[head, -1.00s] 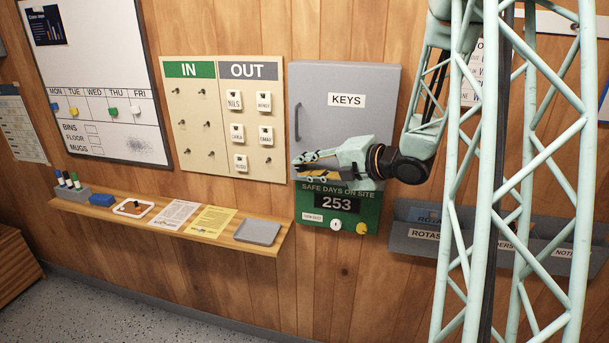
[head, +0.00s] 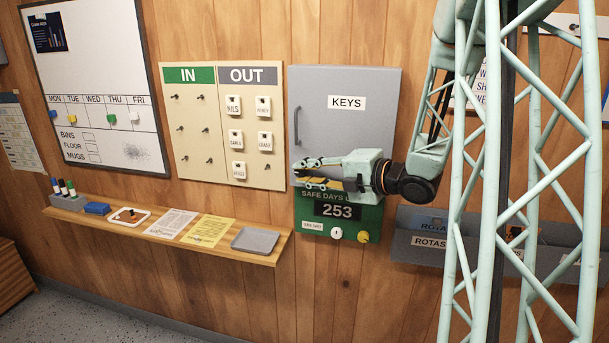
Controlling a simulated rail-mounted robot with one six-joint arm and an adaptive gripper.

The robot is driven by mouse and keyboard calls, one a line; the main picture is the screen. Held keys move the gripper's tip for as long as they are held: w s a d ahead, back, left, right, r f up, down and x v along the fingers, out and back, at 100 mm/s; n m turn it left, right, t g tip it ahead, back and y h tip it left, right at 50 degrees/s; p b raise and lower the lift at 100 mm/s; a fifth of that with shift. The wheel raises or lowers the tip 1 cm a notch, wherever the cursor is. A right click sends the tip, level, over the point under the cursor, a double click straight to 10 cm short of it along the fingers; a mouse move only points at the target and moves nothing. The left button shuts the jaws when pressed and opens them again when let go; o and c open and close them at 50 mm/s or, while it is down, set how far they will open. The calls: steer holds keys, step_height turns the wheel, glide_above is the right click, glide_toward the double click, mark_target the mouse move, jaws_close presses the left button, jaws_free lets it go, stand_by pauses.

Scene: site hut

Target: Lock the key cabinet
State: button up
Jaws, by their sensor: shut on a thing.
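The grey key cabinet (head: 375,130), labelled KEYS, hangs on the wood wall with its door closed. Its upright handle (head: 296,125) is on the left of the door. My gripper (head: 299,174) reaches in from the right across the cabinet's lower part, with its fingertips at the lower left, below the handle. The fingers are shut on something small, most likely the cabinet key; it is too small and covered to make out. The lock itself is hidden by the fingers.
A green safe-days board (head: 367,222) reading 253 sits just below the cabinet. The IN/OUT tag board (head: 222,150) is to the left. A wooden shelf (head: 140,232) with a grey tray (head: 262,239) is at lower left. Grey wall racks (head: 412,249) are at right.

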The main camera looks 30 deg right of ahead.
steer(key=o, duration=0.8)
steer(key=shift+o, duration=0.2)
steer(key=shift+s, duration=0.1)
steer(key=v, duration=1.1)
steer(key=shift+s+d, duration=0.2)
steer(key=shift+s, duration=0.15)
steer(key=shift+r, duration=0.15)
stand_by(0.4)
